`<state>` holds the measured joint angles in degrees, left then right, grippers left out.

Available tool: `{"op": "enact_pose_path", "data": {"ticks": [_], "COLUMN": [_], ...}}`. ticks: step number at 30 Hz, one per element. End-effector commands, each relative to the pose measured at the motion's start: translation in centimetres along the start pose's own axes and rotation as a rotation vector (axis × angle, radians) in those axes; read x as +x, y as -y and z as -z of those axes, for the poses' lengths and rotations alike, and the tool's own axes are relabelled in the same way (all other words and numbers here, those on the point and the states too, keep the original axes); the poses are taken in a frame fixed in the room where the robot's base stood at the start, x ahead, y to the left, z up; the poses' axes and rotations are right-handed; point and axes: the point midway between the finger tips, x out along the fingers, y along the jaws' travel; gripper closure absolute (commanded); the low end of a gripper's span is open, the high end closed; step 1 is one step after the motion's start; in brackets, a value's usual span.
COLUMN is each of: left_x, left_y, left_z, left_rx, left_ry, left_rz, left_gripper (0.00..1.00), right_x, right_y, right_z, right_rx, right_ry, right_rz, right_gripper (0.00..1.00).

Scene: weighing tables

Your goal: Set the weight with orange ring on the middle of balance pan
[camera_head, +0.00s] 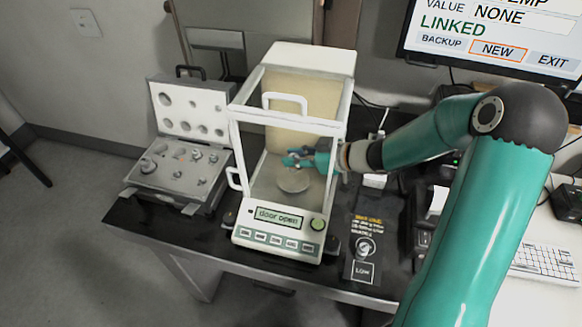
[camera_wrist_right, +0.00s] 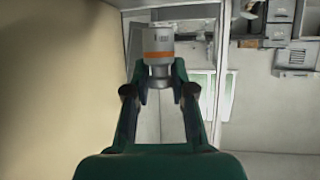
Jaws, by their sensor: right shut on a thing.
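The weight with orange ring (camera_wrist_right: 158,53) is a grey metal cylinder with an orange band, held between my right gripper's fingers (camera_wrist_right: 162,88) in the right wrist view. In the head view my right gripper (camera_head: 300,158) reaches through the right side of the balance (camera_head: 310,62) into its glass chamber. It is above the round balance pan (camera_head: 293,181), near the pan's middle. I cannot make out the weight clearly in the head view. The balance display (camera_head: 278,216) reads "door open". My left gripper is not in view.
An open weight case (camera_head: 150,176) with several weights stands left of the balance. A dark card (camera_head: 364,246) marked "LOW" lies to the right. A monitor (camera_head: 495,36) showing "LINKED" is at the top right. The balance's frame posts stand close around my gripper.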

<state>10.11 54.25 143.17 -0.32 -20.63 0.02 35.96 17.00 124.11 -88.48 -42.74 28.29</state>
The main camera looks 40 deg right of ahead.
Motion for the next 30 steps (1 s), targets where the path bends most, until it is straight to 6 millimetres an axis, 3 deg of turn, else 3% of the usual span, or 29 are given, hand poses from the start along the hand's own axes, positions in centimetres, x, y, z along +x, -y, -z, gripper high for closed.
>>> {"op": "enact_pose_path", "data": {"ticks": [5, 19, 20, 24, 30], "left_x": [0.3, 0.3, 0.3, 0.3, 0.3], "left_y": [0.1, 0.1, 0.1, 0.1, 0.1], "left_z": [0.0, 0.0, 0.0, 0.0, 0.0], "left_rx": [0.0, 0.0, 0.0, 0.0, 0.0], "left_ry": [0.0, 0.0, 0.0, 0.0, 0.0], "left_rz": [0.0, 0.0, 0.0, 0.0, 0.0], "left_gripper": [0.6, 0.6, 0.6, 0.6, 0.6], "right_x": [1.1, 1.9, 1.9, 1.8, 1.8], "right_y": [0.1, 0.1, 0.1, 0.1, 0.1], "right_z": [-2.5, -3.2, -3.2, -3.1, -3.1], "right_rx": [0.006, 0.001, 0.001, 0.001, 0.001], "right_ry": [0.0, -0.001, -0.001, 0.0, 0.0], "right_rz": [0.002, -0.001, -0.001, -0.001, 0.0], "right_gripper": [1.0, 1.0, 0.75, 0.51, 0.51]}}
